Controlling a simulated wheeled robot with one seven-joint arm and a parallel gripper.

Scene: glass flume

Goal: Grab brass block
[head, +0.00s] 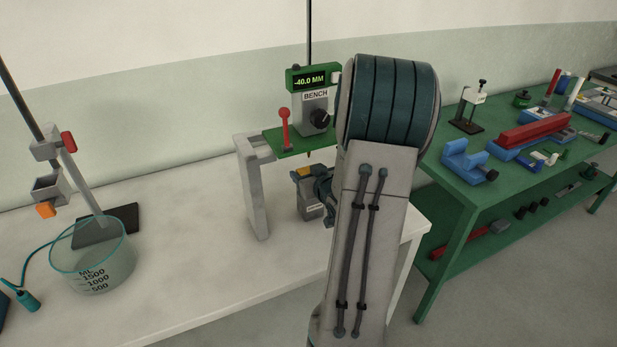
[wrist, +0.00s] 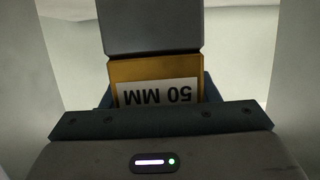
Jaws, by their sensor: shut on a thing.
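The brass block (wrist: 155,70) with a white "50 MM" label, upside down in the wrist view, sits between the dark fingers of my gripper (wrist: 158,97). My gripper is shut on it. In the head view, a small yellow-brown part of the block (head: 305,171) shows at my gripper (head: 312,181), under the green height gauge. My arm hides much of this spot. A grey block-like piece (wrist: 150,27) adjoins the brass block in the wrist view. In the head view, a grey block (head: 310,203) shows just below the brass; I cannot tell if they touch.
The green gauge (head: 313,78) reads -40.0 MM, above a green plate with a red lever (head: 285,122). A pale stand (head: 254,190) is close at left. A glass beaker (head: 92,258) stands farther left. A green bench (head: 455,190) with several tools is at right. The white bench's front is clear.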

